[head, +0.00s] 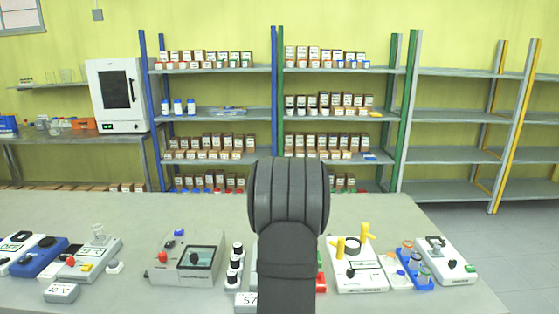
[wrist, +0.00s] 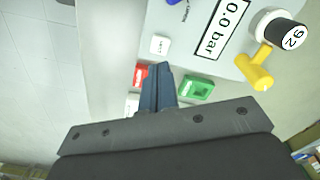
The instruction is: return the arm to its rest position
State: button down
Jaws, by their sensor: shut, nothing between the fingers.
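My arm (head: 288,215) rises in the middle of the head view, dark grey, in front of the bench. Its gripper end is hidden there. In the wrist view my gripper (wrist: 158,70) shows as two dark blue fingers pressed together, with nothing between them. The fingertips overlap in the picture with a light panel, between a red button (wrist: 140,74) and a green button (wrist: 198,88). I cannot tell whether they touch it.
The panel has a "0.0 bar" display (wrist: 222,28) and a yellow valve handle (wrist: 256,70). On the bench (head: 130,215) stand several devices, including one with yellow handles (head: 357,265) and a blue vial rack (head: 415,280). Shelves (head: 220,115) stand behind.

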jog(key=s+a+f+m+t+y, duration=0.35)
jog(key=s+m+y, duration=0.4)
jog(key=y, duration=0.25)
jog(key=shift+d+r+m+t, duration=0.2)
jog(key=shift+d+m+t, duration=0.5)
jog(key=shift+m+t, duration=0.4)
jog(key=shift+d+r+m+t, duration=0.15)
jog(key=shift+d+m+t, duration=0.6)
jog(key=shift+m, duration=0.6)
jog(key=shift+d+r+m+t, duration=0.2)
jog(key=shift+d+m+t, duration=0.4)
jog(key=shift+m+t, duration=0.55)
